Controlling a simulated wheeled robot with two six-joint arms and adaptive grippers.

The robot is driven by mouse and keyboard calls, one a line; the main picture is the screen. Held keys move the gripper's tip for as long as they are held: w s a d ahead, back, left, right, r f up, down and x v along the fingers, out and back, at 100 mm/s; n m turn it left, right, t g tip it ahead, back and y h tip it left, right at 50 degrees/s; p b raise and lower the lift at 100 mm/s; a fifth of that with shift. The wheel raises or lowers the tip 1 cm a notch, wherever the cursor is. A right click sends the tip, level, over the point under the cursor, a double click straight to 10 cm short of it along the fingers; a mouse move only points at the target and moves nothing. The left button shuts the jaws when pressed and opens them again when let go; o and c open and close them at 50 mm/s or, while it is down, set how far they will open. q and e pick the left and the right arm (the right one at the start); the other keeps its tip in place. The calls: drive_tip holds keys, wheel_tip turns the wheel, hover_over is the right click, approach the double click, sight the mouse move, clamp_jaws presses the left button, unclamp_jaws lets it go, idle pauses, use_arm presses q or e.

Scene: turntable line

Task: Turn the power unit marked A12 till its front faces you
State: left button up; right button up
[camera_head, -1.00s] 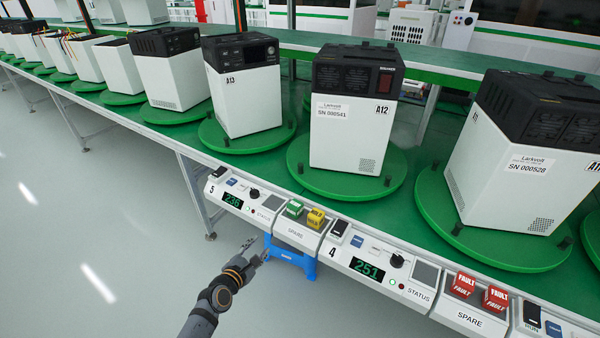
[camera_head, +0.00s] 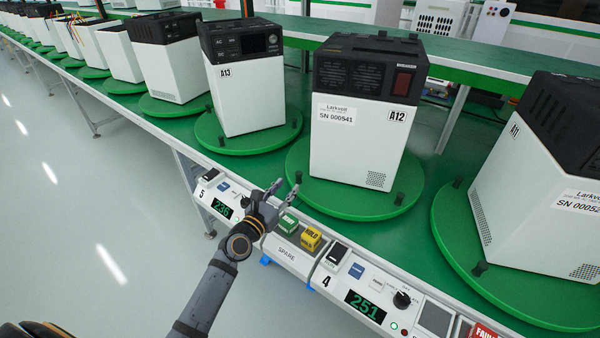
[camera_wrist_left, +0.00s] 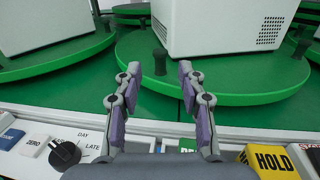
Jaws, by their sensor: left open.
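The power unit marked A12 (camera_head: 361,135) is a white box with a black top. It stands upright on a round green turntable (camera_head: 330,197). The side toward me carries dark vents, a red switch, the SN 000541 label and the A12 mark; no display shows on it. A short dark peg (camera_head: 398,198) stands on the turntable rim. My left gripper (camera_head: 286,186) is open and empty at the turntable's near left edge. In the left wrist view, another rim peg (camera_wrist_left: 160,61) appears between and just beyond the spread fingertips (camera_wrist_left: 160,75). My right gripper is out of view.
Unit A13 (camera_head: 245,95) stands on a turntable to the left, another unit (camera_head: 540,170) to the right. Below my left gripper, the control panel's front strip holds a green cube (camera_head: 287,224), a yellow HOLD cube (camera_head: 311,239), knobs and displays. Open floor lies left.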

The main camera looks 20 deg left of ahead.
sight(297, 175)
use_arm(q)
drive_tip(key=x, duration=0.4)
drive_tip(key=shift+w+f+b, duration=0.2)
drive_tip(key=shift+b, duration=0.1)
drive_tip(key=x, duration=0.3)
drive_tip(key=shift+w+b, duration=0.3)
drive_tip(key=shift+b, duration=0.05)
drive_tip(key=shift+w+d, duration=0.15)
drive_tip(key=shift+w, duration=0.1)
drive_tip(key=shift+r, duration=0.1)
drive_tip(key=c, duration=0.5)
clamp_jaws()
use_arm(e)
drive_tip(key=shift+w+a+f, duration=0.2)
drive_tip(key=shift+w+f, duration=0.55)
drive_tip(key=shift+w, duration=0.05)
